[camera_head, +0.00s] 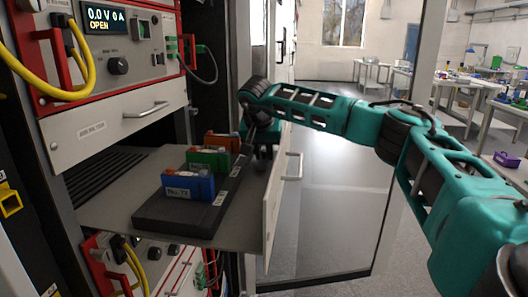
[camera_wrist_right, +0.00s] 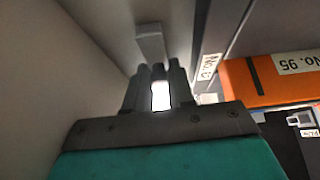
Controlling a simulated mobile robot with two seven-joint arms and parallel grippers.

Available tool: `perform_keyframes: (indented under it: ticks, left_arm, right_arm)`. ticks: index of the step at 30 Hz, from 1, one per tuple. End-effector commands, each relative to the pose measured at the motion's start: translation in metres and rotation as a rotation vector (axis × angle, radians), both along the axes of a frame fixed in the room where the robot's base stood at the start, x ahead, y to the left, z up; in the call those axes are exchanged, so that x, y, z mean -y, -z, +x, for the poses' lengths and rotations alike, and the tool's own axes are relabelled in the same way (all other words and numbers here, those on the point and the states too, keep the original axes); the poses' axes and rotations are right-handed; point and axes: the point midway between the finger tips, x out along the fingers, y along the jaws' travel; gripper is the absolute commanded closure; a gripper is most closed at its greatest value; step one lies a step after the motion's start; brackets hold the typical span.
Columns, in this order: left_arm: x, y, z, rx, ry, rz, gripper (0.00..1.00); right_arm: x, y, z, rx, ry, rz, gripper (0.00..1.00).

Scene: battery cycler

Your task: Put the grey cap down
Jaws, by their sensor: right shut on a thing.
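My right gripper (camera_head: 262,150) reaches down at the far end of the open drawer, between the battery holder and the drawer front. It also shows in the right wrist view (camera_wrist_right: 158,82), with its fingers close together around a small dark grey piece (camera_wrist_right: 158,71), which looks like the grey cap. The cap is mostly hidden by the fingers, and I cannot make it out in the head view. I cannot tell whether it touches the surface beneath. My left gripper is not in view.
A dark holder (camera_head: 150,219) in the drawer (camera_head: 236,236) carries blue (camera_head: 188,186), green (camera_head: 207,159) and orange (camera_head: 222,141) battery blocks. The orange block (camera_wrist_right: 272,82) is close right of the gripper in the wrist view. The drawer front (camera_head: 272,215) stands close beside the gripper.

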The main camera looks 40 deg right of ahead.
Motion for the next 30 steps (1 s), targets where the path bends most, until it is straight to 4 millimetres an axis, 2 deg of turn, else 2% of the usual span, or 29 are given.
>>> perform_keyframes:
  ticks: [6,7,9,17,20,23,30]
  left_arm:
    - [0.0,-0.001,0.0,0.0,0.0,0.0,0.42]
    - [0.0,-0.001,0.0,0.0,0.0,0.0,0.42]
    - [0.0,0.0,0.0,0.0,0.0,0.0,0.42]
    - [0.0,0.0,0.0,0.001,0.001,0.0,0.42]
    - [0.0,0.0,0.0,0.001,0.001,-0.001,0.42]
    - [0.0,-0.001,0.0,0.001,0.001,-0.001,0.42]
    - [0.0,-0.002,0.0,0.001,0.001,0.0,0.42]
  right_arm:
    - [0.0,0.002,0.0,0.0,0.0,0.0,1.0]
    - [0.0,0.002,0.0,0.0,0.0,0.0,0.74]
    - [0.0,0.002,0.0,0.0,0.0,0.0,0.67]
    - [0.0,0.001,0.0,0.0,0.0,0.0,0.66]
    - [-0.002,-0.006,-0.001,0.003,-0.002,0.001,0.66]
    - [-0.008,-0.018,-0.005,0.004,-0.003,0.0,0.66]
    - [-0.029,-0.064,-0.02,0.004,-0.003,0.0,0.66]
